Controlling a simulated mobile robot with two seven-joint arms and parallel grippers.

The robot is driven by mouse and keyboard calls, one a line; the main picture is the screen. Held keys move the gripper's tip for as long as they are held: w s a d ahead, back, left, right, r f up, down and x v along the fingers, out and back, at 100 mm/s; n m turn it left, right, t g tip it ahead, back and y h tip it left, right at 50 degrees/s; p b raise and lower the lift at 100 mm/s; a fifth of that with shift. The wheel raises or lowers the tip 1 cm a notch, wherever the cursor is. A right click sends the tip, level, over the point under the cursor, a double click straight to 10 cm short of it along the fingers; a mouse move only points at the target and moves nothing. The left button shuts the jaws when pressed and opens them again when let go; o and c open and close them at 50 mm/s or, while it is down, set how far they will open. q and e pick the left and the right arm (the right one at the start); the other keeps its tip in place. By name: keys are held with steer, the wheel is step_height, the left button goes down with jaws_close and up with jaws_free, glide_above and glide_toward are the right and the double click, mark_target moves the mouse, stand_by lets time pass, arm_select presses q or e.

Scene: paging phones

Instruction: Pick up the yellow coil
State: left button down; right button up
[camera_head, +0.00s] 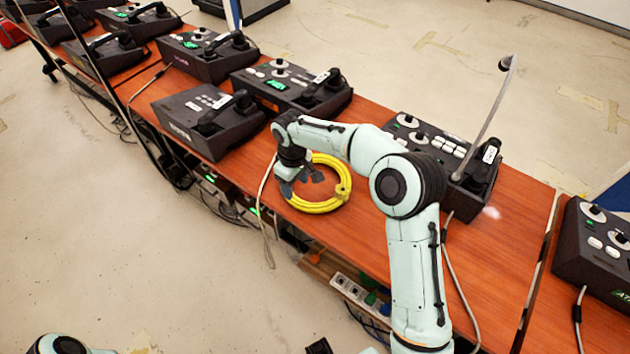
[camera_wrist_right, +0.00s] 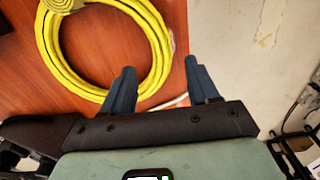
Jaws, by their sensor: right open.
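The yellow coil (camera_head: 318,208) is a ring of cable lying flat on the wooden table near its front edge. A wrapped bundle shows on its right side. It also shows in the right wrist view (camera_wrist_right: 50,48). My right gripper (camera_head: 301,184) is open and empty over the coil's left part. In the right wrist view its blue fingers (camera_wrist_right: 159,66) point toward the coil. One finger overlaps the ring, the other is outside it, and part of the ring shows between them. I cannot tell the height of the tips. My left gripper is not visible.
Black paging phones stand close by: one to the left (camera_head: 205,118), one behind (camera_head: 290,86), and one with a gooseneck microphone to the right (camera_head: 440,145). A pale cable (camera_head: 266,215) hangs over the table's front edge. Power strips (camera_head: 355,290) sit below.

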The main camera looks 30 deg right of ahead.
mark_target(297, 199)
step_height(297, 199, down, 3)
steer(key=shift+w+r, duration=0.1)
steer(key=shift+r, duration=0.05)
step_height(297, 199, down, 5)
steer(key=shift+r, duration=0.1)
steer(key=shift+d, duration=0.1)
jaws_close()
